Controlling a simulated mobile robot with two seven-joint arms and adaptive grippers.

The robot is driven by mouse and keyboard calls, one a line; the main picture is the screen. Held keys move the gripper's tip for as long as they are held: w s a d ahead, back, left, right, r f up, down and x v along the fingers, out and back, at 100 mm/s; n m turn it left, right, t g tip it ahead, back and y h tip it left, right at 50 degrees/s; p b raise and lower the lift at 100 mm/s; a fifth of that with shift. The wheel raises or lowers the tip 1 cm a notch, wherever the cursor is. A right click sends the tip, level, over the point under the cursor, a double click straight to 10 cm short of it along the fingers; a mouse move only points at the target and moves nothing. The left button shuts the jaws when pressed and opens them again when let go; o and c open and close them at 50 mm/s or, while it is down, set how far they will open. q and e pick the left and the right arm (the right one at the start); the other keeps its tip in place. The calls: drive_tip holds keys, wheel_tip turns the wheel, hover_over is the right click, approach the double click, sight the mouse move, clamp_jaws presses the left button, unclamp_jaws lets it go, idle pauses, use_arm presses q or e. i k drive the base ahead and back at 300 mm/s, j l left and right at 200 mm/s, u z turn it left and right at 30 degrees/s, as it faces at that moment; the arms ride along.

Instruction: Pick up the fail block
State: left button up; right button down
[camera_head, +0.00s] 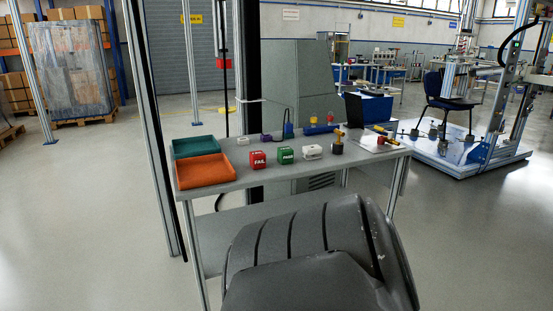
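The fail block (258,160) is a small red cube with white "FAIL" lettering. It stands on the grey table (225,178) in the head view, just right of the orange tray. A green block (286,156) with white lettering stands to its right, apart from it. Neither of my grippers shows in the head view. Nothing touches the fail block.
An orange tray (204,170) and a teal tray (194,146) sit at the table's left. A white item (313,152), hammer-like tools and small parts fill the right and back. Metal posts (152,130) rise by the left edge. A chair test rig (455,150) stands at right.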

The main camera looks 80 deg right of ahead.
sight(257, 159)
drive_tip(key=z, duration=1.8)
